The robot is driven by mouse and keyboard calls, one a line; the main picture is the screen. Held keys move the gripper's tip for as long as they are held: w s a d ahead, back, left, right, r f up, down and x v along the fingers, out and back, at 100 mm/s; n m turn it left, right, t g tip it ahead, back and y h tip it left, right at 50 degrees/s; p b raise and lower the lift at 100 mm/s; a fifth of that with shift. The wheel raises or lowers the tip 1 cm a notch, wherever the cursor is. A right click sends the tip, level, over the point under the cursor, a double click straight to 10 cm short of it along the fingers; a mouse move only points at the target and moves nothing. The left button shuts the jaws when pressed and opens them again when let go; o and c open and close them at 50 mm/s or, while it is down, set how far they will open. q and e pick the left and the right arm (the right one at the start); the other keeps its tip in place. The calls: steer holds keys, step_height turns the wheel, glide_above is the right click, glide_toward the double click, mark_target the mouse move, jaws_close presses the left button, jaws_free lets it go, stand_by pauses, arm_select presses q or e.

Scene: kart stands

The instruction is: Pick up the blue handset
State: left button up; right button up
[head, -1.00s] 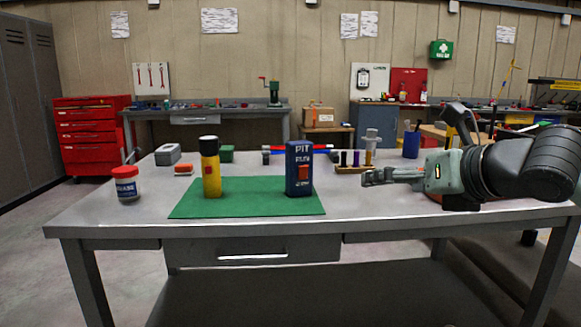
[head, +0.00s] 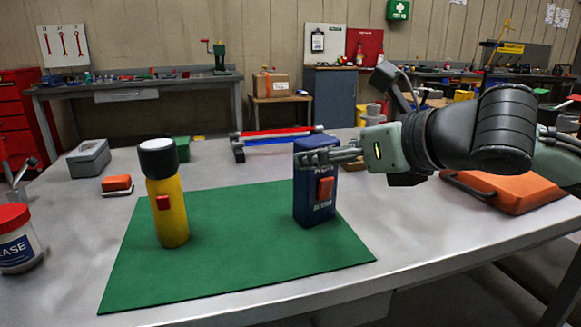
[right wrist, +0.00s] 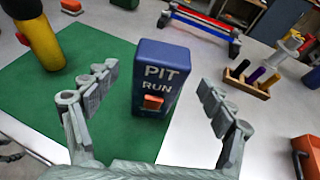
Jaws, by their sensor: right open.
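The blue handset (head: 311,200) stands upright at the right part of the green mat (head: 225,270). It has a red-orange button on its front, and in the right wrist view the handset (right wrist: 160,85) shows the words "PIT RUN". My right gripper (head: 305,158) comes in from the right and covers part of the handset's upper front in the head view. In the right wrist view my right gripper (right wrist: 155,85) is open, with the handset between and just beyond its fingers; I see no contact.
A yellow flashlight (head: 170,205) with a black top stands on the mat's left. A red-lidded jar (head: 18,245), grey box (head: 88,158) and red-orange block (head: 117,184) are at left. An orange case (head: 515,190) lies at right. The mat's front is clear.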

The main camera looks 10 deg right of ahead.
steer(key=shift+w+a+f, duration=0.15)
steer(key=shift+w+a, duration=0.05)
steer(key=shift+w, duration=0.4)
steer(key=x, duration=0.6)
steer(key=shift+w, duration=0.4)
steer(key=shift+a, duration=0.15)
steer(key=shift+c, duration=0.3)
steer(key=shift+r, duration=0.2)
steer(key=c, duration=1.5)
